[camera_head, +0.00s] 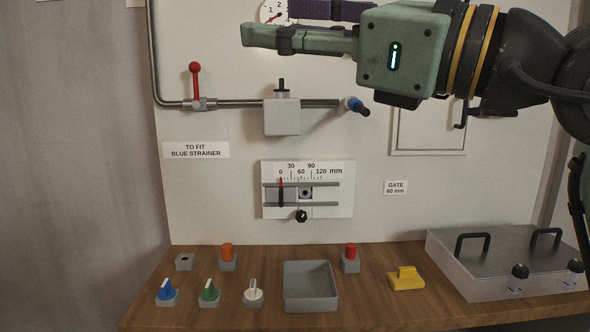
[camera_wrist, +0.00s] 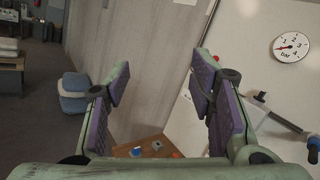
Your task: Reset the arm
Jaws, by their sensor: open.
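My gripper (camera_head: 268,22) is raised at the top of the head view, in front of the white panel, with its fingers pointing left. Its upper finger is partly cut off by the frame edge. In the wrist view my gripper (camera_wrist: 162,78) shows two green fingers with purple pads standing wide apart. Nothing is between them. My arm reaches in from the right side of the head view, bent at a dark joint. It is well above the wooden bench (camera_head: 385,312) and touches nothing that I can see.
A pipe with a red-handled valve (camera_head: 196,85), a grey box (camera_head: 282,117) and a blue-ended stub (camera_head: 355,106) runs below the gripper. A slide gauge (camera_head: 308,189) is lower. The bench holds knobs, a grey tray (camera_head: 311,287), a yellow piece (camera_head: 406,279) and a lidded box (camera_head: 500,262).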

